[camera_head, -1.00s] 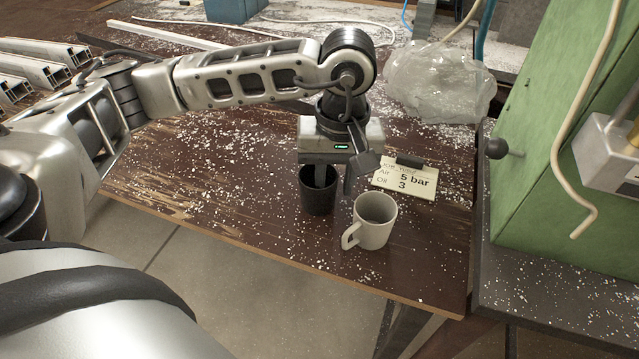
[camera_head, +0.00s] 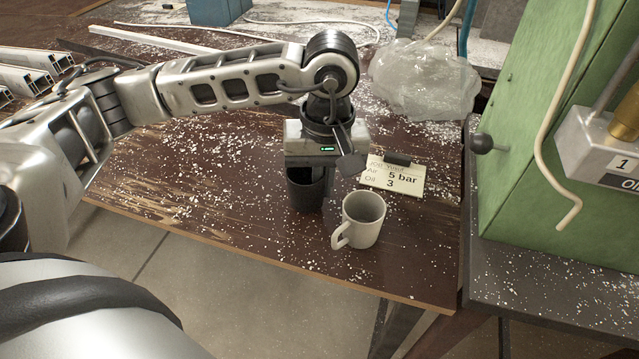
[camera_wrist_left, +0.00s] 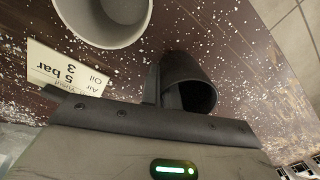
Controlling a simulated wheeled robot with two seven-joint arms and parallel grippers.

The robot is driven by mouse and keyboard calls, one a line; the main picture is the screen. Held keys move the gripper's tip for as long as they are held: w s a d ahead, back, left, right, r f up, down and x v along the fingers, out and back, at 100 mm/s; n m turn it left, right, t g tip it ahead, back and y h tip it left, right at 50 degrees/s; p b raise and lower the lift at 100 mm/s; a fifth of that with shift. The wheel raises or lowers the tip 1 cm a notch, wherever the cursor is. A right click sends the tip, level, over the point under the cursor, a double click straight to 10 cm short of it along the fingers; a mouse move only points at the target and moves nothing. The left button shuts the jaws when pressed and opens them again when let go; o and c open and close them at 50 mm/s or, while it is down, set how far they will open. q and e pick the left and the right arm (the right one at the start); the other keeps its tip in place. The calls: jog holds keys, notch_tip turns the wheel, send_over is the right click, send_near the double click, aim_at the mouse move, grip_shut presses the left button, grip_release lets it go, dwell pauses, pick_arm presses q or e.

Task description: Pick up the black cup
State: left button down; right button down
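The black cup (camera_head: 304,193) stands on the brown bench top, left of a pale mug. It also shows in the wrist view (camera_wrist_left: 192,72), its dark opening partly behind the gripper body. My left gripper (camera_head: 325,178) points down over the cup. One finger is inside the cup and the other is outside, against its right side, with the cup wall between them. In the wrist view the two fingers (camera_wrist_left: 161,92) sit close together at the rim. The cup's base appears to be on the bench. My right gripper is in neither view.
The pale mug (camera_head: 362,220) stands close to the right of the cup, handle toward the front left. A note card (camera_head: 393,178) lies behind it. A clear plastic bag (camera_head: 425,80) and a green machine (camera_head: 545,130) are further right. White chips litter the bench.

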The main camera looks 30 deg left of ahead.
pick_arm(q)
notch_tip(320, 180, up, 2)
jog(key=shift+r, duration=0.2)
jog(key=s+d+r, duration=0.5)
jog(key=s+r, duration=0.4)
jog(key=s, duration=0.4)
jog(key=shift+d+r+b, duration=0.2)
jog(key=shift+r+b, duration=0.15)
jog(key=shift+r, duration=0.05)
